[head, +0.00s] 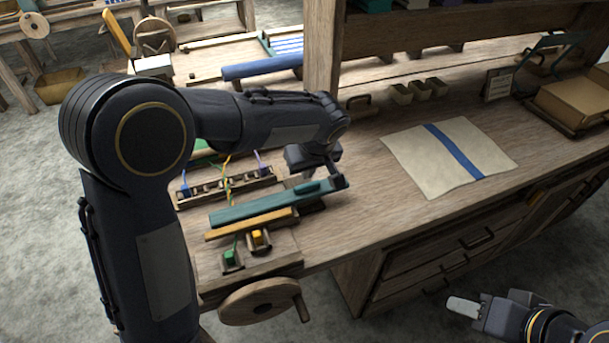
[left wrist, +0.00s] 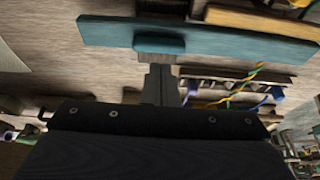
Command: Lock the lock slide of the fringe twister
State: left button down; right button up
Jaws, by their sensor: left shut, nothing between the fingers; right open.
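The fringe twister stands on the bench with a long teal bar (head: 255,206) that carries a small raised teal block (head: 307,188), apparently the lock slide's grip. In the left wrist view the bar (left wrist: 215,33) runs across the top, with the block (left wrist: 158,43) on its near edge. My left gripper (left wrist: 160,72) is shut and empty, its fingertips just short of the block; contact cannot be told. In the head view my left arm partly hides this gripper (head: 318,172). My right gripper (head: 470,308) is open and empty at the lower right, away from the twister.
A yellow bar (head: 248,224), green and yellow clips, and a wooden handwheel (head: 262,300) lie in front of the teal bar. A rack with coloured threads (head: 228,184) is behind it. A cloth with a blue stripe (head: 450,157) lies on the bench to the right.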

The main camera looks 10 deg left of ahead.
pick_arm(q)
jog(key=shift+w+v, duration=0.2)
jog(key=shift+v, duration=1.3)
jog(key=shift+a+r, duration=0.1)
jog(key=shift+a, duration=0.15)
jog(key=s+a+r+m+h, duration=0.2)
jog(key=s+a+r+h, duration=0.2)
jog(key=s+a, duration=0.7)
jog(key=s+d+f+m+t+h+p, duration=0.1)
jog(key=s+m+t+h, duration=0.1)
jog(key=s, duration=1.3)
jog(key=shift+s+d+f+m, duration=0.2)
jog(key=shift+s+d+m, duration=0.1)
jog(key=shift+m, duration=0.2)
